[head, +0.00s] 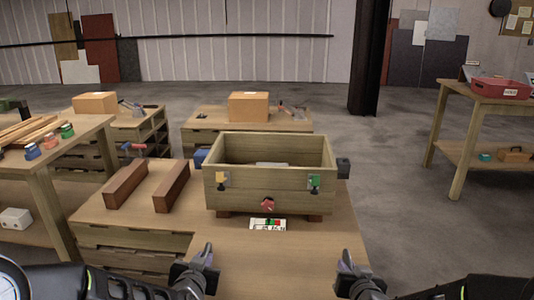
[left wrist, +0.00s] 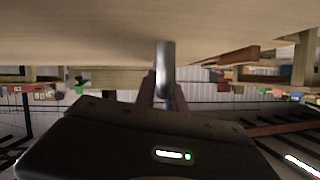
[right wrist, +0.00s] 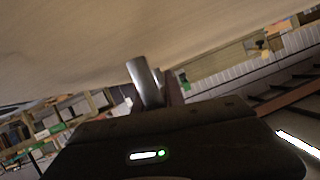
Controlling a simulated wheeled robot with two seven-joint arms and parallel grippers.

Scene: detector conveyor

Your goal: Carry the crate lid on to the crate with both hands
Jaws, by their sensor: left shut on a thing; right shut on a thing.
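The wooden crate (head: 268,178) stands open at the top on the bench, raised on reddish-brown blocks. Something pale shows inside it. The crate lid (head: 275,268) is a flat pale wooden board in front of the crate, nearer to me and apart from it. It also fills the upper part of the left wrist view (left wrist: 80,35) and the right wrist view (right wrist: 90,45). My left gripper (head: 208,256) is shut on a metal handle (left wrist: 166,60) at the lid's left side. My right gripper (head: 345,262) is shut on a matching handle (right wrist: 145,80) at its right.
Two brown wooden bars (head: 172,187) lie on the bench left of the crate. A small labelled card (head: 268,225) is in front of the crate. Side tables stand left and right (head: 490,98). Cardboard boxes (head: 249,107) sit on benches behind. Open floor lies right of the bench.

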